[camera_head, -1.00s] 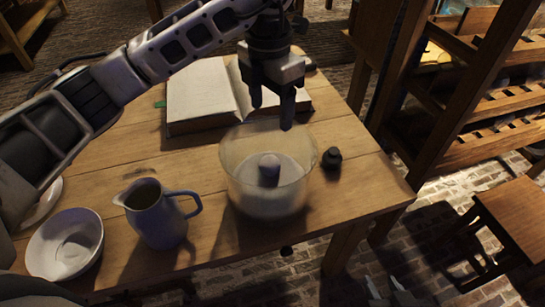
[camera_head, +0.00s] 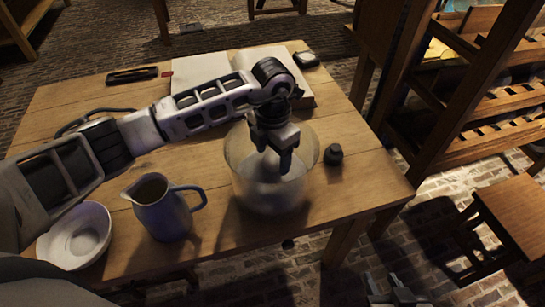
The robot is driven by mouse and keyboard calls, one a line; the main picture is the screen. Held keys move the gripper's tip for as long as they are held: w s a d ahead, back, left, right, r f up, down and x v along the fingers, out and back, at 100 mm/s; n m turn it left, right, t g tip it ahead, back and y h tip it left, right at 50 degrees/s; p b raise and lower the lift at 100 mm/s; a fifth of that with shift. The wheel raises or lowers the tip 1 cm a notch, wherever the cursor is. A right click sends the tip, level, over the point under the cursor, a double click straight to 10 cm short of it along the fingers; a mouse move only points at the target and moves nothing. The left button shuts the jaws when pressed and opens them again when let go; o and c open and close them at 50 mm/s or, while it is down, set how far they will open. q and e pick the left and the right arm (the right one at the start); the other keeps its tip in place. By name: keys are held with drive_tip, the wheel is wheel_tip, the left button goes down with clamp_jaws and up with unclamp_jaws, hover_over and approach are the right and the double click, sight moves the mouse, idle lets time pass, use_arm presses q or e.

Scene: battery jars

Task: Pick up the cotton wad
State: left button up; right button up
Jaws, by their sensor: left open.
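A clear glass jar (camera_head: 243,185) with pale contents stands near the table's front right. I cannot make out a separate cotton wad; the arm and hand hide much of the jar's inside. My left gripper (camera_head: 275,162) points down into the jar's mouth, its fingers below the rim. It is open, and I see nothing held between the fingers. My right gripper (camera_head: 388,285) shows small at the bottom edge, off the table, with its fingers apart.
A blue-grey jug (camera_head: 163,212) and a white bowl (camera_head: 75,238) stand left of the jar. A small dark weight (camera_head: 333,156) is close to its right. An open book (camera_head: 202,72) lies behind under my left arm. The table (camera_head: 375,190) has bare wood at front right.

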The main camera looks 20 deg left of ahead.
use_arm(q)
drive_tip(key=shift+f, duration=0.6)
drive_tip(key=c, duration=1.1)
drive_tip(key=shift+c, duration=0.2)
drive_tip(key=shift+r, duration=0.1)
drive_tip(key=shift+r, duration=0.55)
drive_tip(key=s+a+r+b, duration=0.2)
drive_tip(key=s+r, duration=0.9)
drive_tip(key=s, duration=0.3)
drive_tip(key=shift+r, duration=0.4)
drive_tip(key=shift+w, duration=0.1)
